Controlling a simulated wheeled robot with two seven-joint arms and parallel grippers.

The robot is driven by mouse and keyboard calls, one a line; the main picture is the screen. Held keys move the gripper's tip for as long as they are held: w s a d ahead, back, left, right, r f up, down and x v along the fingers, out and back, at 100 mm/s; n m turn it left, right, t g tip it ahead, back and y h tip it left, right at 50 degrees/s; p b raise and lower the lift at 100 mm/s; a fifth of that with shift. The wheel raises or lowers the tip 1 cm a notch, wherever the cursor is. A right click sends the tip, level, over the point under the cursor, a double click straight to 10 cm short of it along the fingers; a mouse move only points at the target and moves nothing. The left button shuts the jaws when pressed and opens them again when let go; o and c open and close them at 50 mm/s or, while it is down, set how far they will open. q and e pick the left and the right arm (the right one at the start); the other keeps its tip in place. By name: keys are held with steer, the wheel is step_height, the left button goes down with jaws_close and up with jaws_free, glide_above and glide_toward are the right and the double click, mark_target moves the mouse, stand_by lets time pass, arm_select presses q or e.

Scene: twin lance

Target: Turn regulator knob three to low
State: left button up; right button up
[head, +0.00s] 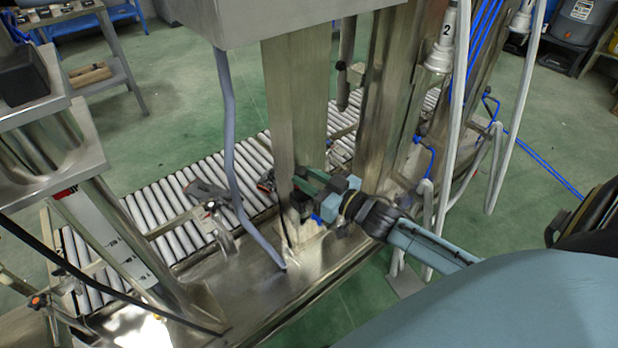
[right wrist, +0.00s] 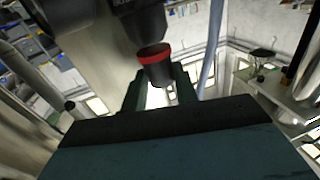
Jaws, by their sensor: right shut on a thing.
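My right gripper (head: 304,190) is at the lower part of a steel column (head: 292,100) in the head view, its arm coming in from the right. In the right wrist view a black knob with a red ring (right wrist: 155,64) hangs below a dark regulator body (right wrist: 125,22). The green fingers of my right gripper (right wrist: 158,92) are around the knob's lower end, shut on it. The knob's number and its setting marks cannot be read. In the head view the gripper and column largely hide the knob. My left gripper is not in view.
A grey hose (head: 228,130) hangs left of the column down to a steel base plate (head: 255,290). A roller conveyor (head: 165,205) runs behind. White hoses (head: 510,110) and a white fitting marked 2 (head: 440,50) are to the right. Green floor (head: 200,75) is open behind.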

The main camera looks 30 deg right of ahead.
steer(key=o, duration=1)
steer(key=shift+s+d, duration=0.1)
steer(key=shift+s, duration=0.2)
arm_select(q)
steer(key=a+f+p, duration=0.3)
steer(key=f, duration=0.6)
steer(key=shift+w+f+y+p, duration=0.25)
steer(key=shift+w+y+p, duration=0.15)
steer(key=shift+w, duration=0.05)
arm_select(e)
steer(key=v, duration=1.2)
steer(key=shift+s+d+r, duration=0.1)
steer(key=shift+s+d, duration=0.05)
steer(key=shift+s, duration=0.2)
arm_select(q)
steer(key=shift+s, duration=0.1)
arm_select(e)
steer(key=shift+s, duration=0.1)
